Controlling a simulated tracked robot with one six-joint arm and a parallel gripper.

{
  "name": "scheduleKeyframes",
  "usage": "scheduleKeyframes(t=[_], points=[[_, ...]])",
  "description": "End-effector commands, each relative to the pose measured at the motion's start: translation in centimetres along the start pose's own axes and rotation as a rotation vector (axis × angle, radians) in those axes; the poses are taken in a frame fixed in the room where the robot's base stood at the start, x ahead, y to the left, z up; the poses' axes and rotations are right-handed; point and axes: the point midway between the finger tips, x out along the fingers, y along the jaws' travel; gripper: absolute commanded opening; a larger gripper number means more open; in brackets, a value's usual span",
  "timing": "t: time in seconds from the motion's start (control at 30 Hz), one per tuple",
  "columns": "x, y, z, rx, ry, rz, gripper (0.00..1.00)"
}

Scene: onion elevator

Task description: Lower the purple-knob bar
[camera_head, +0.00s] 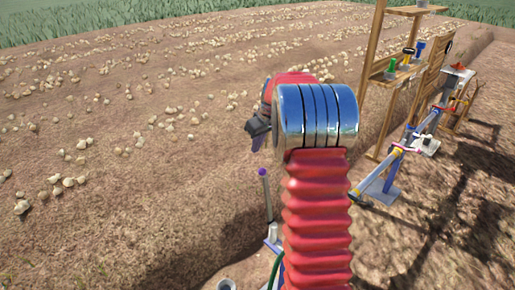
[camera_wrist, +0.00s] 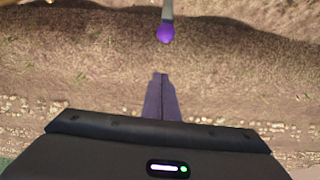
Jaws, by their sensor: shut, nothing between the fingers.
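The purple knob (camera_head: 262,171) tops a thin grey bar (camera_head: 267,200) that stands nearly upright in the head view, left of my arm. In the wrist view the purple knob (camera_wrist: 165,33) shows at the top centre, with a short piece of the grey bar (camera_wrist: 167,10) above it. My gripper (camera_wrist: 161,76) is shut and empty, its fingertips pointing toward the knob with a clear gap in the picture. In the head view my gripper (camera_head: 256,140) shows partly behind my wrist, above and a little left of the knob. The bar's lower mount is partly hidden by my arm.
Wooden shelves (camera_head: 399,72) with bottles and tools stand at the right. A blue-and-white machine frame (camera_head: 384,183) runs beside them. A grey cup-like thing (camera_head: 226,285) is at the bottom edge. The onion-strewn field (camera_head: 120,110) to the left has no tall objects.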

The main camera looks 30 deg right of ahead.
Motion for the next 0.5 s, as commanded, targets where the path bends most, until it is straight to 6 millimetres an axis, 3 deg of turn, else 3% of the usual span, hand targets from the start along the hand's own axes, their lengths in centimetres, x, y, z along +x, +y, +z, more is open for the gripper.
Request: scheduleKeyframes(t=[0.2, 0.5], points=[[3.5, -0.1, 0.1, -0.001, -0.003, -0.002, 0.00], [7.1, 0.0, 0.0, 0.001, -0.001, -0.001, 0.00]])
